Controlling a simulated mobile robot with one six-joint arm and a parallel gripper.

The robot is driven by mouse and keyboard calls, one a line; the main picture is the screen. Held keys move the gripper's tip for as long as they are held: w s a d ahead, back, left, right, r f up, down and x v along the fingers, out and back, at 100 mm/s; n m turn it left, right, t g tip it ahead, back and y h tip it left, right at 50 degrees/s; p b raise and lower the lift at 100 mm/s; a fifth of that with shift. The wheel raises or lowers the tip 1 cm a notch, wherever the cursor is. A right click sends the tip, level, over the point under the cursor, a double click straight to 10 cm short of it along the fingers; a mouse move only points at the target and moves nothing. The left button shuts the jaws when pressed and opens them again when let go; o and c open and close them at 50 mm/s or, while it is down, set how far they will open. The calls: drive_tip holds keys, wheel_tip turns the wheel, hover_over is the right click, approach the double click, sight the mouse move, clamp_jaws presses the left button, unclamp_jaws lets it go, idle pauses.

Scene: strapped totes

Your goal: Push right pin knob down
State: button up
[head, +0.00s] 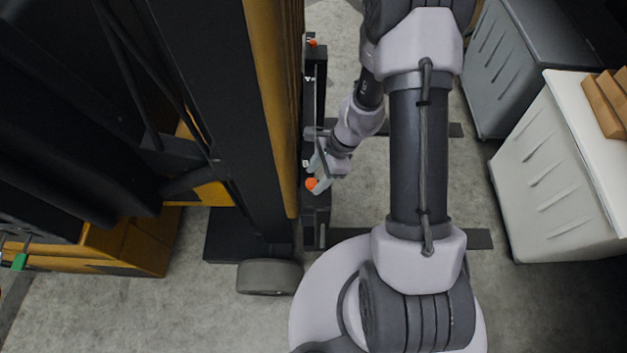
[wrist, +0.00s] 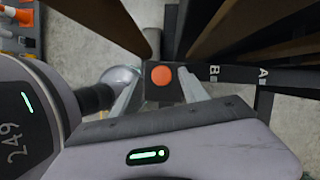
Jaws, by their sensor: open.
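One orange round pin knob (head: 311,184) is at my gripper (head: 320,166), beside the tall yellow-and-black rack. In the wrist view the same knob (wrist: 161,76) sits on a dark block between the two finger tips of my gripper (wrist: 160,92). The fingers are apart, one on each side of it; I cannot tell whether they touch it. A second orange knob (head: 312,42) shows farther up the same black frame in the head view, clear of my gripper. No left or right marking for the knobs shows.
The rack (head: 270,110) stands close on the left of my gripper. A black bar (wrist: 235,75) marked A and B runs right of the knob in the wrist view. Grey and white bins (head: 555,160) stand at the right.

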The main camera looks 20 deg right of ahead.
drive_tip(key=shift+x, duration=1.05)
drive_tip(key=shift+w, duration=0.1)
clamp_jaws()
idle(0.5)
